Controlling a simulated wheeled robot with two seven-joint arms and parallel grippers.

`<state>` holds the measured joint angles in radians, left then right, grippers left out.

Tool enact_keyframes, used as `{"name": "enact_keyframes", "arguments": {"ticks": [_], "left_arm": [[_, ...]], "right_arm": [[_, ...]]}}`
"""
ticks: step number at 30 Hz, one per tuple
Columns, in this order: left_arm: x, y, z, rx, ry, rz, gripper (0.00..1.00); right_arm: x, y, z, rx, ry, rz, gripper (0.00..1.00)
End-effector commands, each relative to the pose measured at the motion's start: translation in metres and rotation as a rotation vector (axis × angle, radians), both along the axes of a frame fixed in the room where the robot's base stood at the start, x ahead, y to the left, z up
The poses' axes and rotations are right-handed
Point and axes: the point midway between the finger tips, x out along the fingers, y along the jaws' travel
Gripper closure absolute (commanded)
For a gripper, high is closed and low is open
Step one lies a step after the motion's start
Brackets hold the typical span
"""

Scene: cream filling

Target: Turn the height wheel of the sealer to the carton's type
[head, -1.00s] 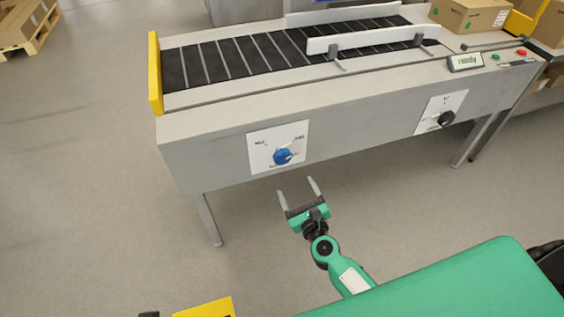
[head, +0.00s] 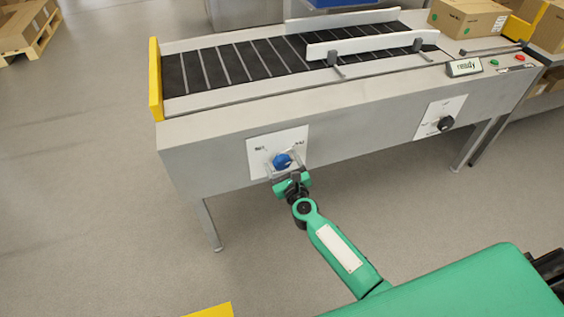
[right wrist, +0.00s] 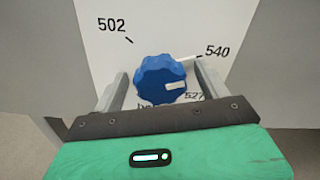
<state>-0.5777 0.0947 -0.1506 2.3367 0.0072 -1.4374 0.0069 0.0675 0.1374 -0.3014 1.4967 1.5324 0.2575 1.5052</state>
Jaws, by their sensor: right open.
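The blue height wheel (head: 282,161) sits on a white dial plate (head: 260,143) on the sealer's grey front (head: 215,150). In the right wrist view the wheel (right wrist: 158,80) has a white mark on its face, and a pale bar beside it points towards 540. The plate (right wrist: 190,25) reads 502 upper left, 540 right and 527 lower right; lower lettering is partly hidden. My right gripper (head: 284,170) is open, its fingers on either side of the wheel (right wrist: 163,82); contact cannot be told. A carton (head: 466,17) stands at the sealer's far right, its type print too small to read. My left gripper is out of view.
A second, black knob (head: 446,124) is on the right of the front. A display (head: 465,67) reads "ready", near green and red buttons. The roller conveyor (head: 230,62) with guide rails runs on top. Floor in front is clear; a pallet (head: 25,32) stands far left.

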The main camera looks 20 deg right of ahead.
Motion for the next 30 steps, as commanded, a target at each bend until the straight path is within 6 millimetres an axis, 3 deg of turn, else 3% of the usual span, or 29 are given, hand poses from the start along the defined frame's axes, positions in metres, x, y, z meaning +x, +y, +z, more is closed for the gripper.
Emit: {"name": "enact_keyframes", "arguments": {"ticks": [12,19,30], "left_arm": [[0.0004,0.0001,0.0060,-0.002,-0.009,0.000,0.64],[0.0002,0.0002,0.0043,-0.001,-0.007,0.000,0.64],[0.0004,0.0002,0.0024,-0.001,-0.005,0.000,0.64]], "right_arm": [[0.0075,0.0002,0.0000,0.000,0.000,0.000,0.24],[0.0073,0.0001,0.0001,0.000,0.000,0.000,0.68],[0.0072,0.0002,0.0006,-0.050,-0.001,0.000,0.69]]}}
